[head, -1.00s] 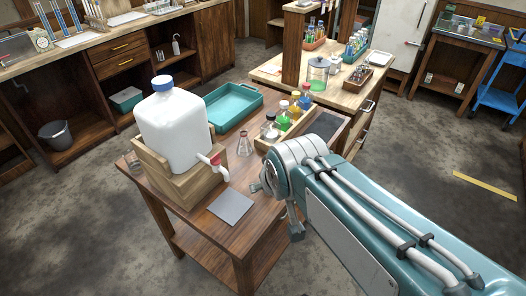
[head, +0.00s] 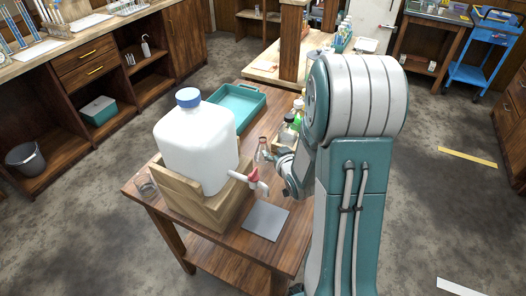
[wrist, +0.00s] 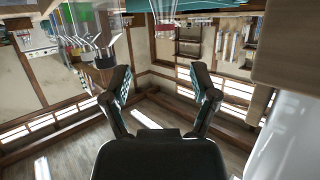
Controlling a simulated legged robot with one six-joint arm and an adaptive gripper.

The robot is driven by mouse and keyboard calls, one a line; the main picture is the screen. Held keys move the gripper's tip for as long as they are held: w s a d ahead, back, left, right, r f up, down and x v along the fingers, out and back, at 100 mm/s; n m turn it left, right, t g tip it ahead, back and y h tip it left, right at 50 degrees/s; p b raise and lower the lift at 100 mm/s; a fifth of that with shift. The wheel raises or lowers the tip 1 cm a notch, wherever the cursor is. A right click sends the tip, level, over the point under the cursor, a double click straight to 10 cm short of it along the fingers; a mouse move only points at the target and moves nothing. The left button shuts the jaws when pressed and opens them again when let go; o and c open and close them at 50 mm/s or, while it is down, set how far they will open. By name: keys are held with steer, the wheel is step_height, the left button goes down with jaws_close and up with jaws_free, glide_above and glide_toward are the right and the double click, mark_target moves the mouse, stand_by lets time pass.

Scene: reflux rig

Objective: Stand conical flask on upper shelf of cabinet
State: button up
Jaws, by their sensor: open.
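The conical flask (head: 262,152) is small and clear, with a reddish band near its neck. It stands on the wooden table (head: 240,243) behind the tap of the big white jug. My gripper (head: 277,160) is just right of the flask in the head view, partly hidden by my arm. In the wrist view the flask (wrist: 165,14) shows at the top middle, beyond my open, empty gripper (wrist: 162,80). I cannot tell which shelves belong to the task's cabinet.
The white jug (head: 195,145) sits in a wooden cradle left of the flask. A grey mat (head: 265,221) lies in front and a teal tray (head: 238,105) behind. Capped bottles (head: 287,133) stand close right, partly hidden. Open shelves (head: 143,61) are under the left counter.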

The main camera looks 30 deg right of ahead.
mark_target(264, 141)
steer(key=x, duration=0.2)
steer(key=a+x, duration=0.1)
steer(key=x, duration=0.2)
steer(key=shift+w+f, duration=0.1)
steer(key=shift+w, duration=0.2)
steer(key=x, duration=0.5)
steer(key=shift+w+d, duration=0.1)
steer(key=shift+d, duration=0.15)
steer(key=shift+a, duration=0.1)
steer(key=c, duration=0.4)
jaws_close()
